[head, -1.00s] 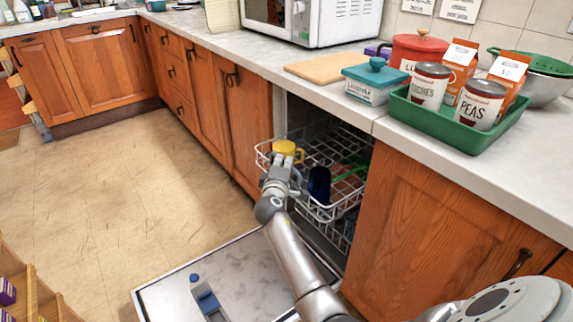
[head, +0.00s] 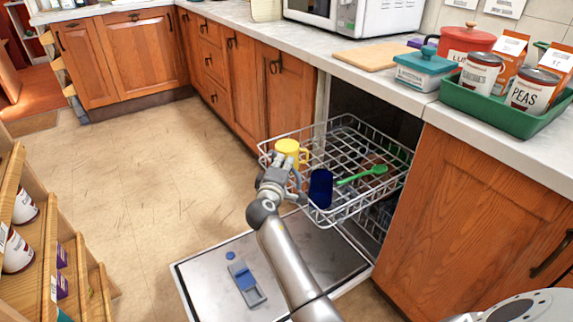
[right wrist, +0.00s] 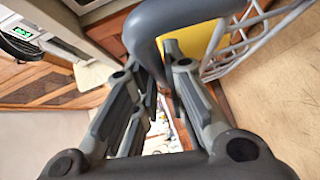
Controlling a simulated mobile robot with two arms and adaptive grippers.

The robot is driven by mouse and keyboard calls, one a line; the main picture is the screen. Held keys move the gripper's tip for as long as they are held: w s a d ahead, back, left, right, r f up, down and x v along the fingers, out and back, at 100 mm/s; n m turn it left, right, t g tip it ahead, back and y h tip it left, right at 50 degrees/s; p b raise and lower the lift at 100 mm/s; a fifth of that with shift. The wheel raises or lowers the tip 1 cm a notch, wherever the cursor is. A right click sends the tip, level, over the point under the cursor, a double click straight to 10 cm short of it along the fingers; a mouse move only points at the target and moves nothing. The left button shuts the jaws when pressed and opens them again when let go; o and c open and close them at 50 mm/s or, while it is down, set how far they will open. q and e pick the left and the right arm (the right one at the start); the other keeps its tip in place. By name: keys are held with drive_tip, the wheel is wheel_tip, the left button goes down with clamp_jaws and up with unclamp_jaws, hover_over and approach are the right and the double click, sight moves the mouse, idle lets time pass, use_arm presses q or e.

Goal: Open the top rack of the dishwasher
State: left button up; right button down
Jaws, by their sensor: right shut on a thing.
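The dishwasher door (head: 205,285) lies folded down in the head view. The white wire top rack (head: 375,200) stands well out of the dark cavity, above the door; its wires also show in the right wrist view (right wrist: 243,40). In the right wrist view a thick grey curved bar (right wrist: 160,22) passes at the fingers; the exact contact is hidden. My left gripper is out of view.
The lower rack (head: 378,218) sits below, partly hidden. A green tray (head: 480,105) with cans and cartons stands on the counter above. Shelves (head: 45,250) with cans are at the left. Open tiled floor (head: 150,165) lies between.

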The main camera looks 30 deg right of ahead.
drive_tip(key=c, duration=1.5)
unclamp_jaws()
